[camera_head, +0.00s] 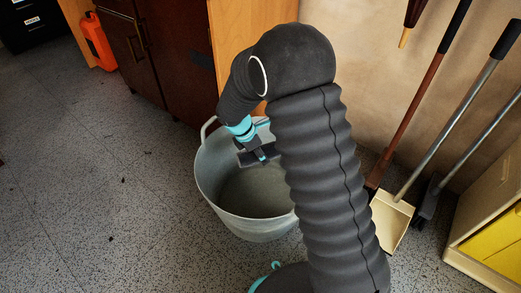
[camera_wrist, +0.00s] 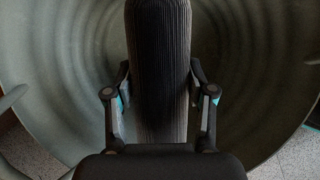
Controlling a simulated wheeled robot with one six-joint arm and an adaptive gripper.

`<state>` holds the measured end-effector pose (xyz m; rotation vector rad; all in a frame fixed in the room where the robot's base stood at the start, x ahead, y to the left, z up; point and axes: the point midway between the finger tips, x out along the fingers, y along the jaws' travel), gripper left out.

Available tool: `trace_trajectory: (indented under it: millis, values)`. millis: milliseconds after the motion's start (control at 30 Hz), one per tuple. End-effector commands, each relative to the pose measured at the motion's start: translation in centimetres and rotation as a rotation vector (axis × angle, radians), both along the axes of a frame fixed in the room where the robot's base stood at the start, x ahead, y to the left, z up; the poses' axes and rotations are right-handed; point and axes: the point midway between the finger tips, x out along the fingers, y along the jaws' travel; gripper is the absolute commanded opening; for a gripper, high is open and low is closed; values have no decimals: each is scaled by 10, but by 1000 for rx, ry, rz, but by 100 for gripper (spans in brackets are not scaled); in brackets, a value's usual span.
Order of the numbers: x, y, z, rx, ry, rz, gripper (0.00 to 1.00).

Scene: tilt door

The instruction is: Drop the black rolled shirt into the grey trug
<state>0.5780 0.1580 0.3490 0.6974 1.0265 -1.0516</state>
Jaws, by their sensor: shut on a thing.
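The grey trug (camera_head: 255,228) stands on the floor, open at the top, and its inner wall (camera_wrist: 60,70) fills most of the wrist view. My gripper (camera_head: 259,153) hangs over the trug's opening, near its back right side in the head view. In the wrist view, my gripper (camera_wrist: 160,85) is shut on the black rolled shirt (camera_wrist: 158,40), with a finger on each side of it. The roll points away from the wrist into the trug. In the head view the shirt is hard to tell from the dark gripper, and my arm hides the trug's right side.
A dark brown cabinet (camera_head: 165,60) stands behind the trug. An orange canister (camera_head: 97,42) is at the far left. A broom (camera_head: 425,95) and a cream dustpan (camera_head: 391,220) lean at the right, near a cream box (camera_head: 490,225). The floor at left is clear.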

Motion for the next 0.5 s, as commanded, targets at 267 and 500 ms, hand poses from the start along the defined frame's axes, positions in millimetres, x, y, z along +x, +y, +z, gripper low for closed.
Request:
trace_trajectory:
  millis: [267,500]
  values:
    - [0,0,-32,0,2,1,16]
    - [0,0,-46,0,0,0,16]
